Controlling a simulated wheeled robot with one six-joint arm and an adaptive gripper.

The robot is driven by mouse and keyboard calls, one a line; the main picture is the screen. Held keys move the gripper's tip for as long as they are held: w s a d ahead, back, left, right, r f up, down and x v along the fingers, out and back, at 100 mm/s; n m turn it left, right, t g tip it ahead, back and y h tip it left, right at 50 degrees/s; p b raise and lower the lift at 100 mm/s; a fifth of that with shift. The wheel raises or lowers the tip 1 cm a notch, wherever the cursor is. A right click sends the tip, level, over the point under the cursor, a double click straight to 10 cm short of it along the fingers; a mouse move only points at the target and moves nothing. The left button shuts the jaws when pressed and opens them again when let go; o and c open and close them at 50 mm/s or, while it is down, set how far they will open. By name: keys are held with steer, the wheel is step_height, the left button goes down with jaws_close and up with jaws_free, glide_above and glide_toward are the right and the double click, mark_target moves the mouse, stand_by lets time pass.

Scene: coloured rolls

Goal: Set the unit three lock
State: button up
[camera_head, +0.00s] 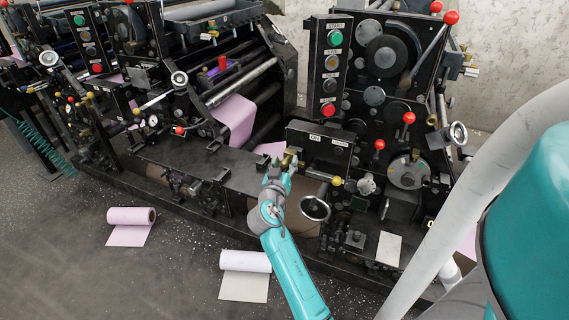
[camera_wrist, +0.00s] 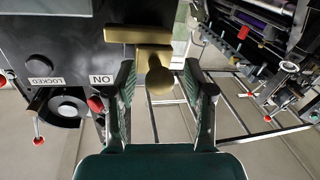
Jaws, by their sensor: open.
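A brass lock handle with a rounded knob (camera_wrist: 158,78) and a wider brass bar (camera_wrist: 140,34) stands out from a black box in the wrist view. My gripper (camera_wrist: 160,82) is open, with one finger on each side of the knob. I see gaps between knob and fingers, so it is not gripped. In the head view, my gripper (camera_head: 284,165) is at the left end of the black box (camera_head: 324,155), by the brass piece (camera_head: 292,153). The box has an ON label (camera_head: 315,137) and a LOCKED label (camera_head: 340,142).
A handwheel (camera_head: 315,208) and a yellow-knobbed lever (camera_head: 337,181) sit right of my gripper. A button panel (camera_head: 330,67) rises above. A pink roll (camera_head: 131,217) and a white roll (camera_head: 245,262) lie on the floor, with free floor around them.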

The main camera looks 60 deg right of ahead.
jaws_close()
steer(key=shift+s+d, duration=0.2)
steer(key=shift+s, duration=2.5)
jaws_free()
steer(key=shift+s, duration=0.1)
steer(key=shift+a, duration=0.1)
steer(key=v, duration=1.1)
steer(key=shift+a, duration=0.4)
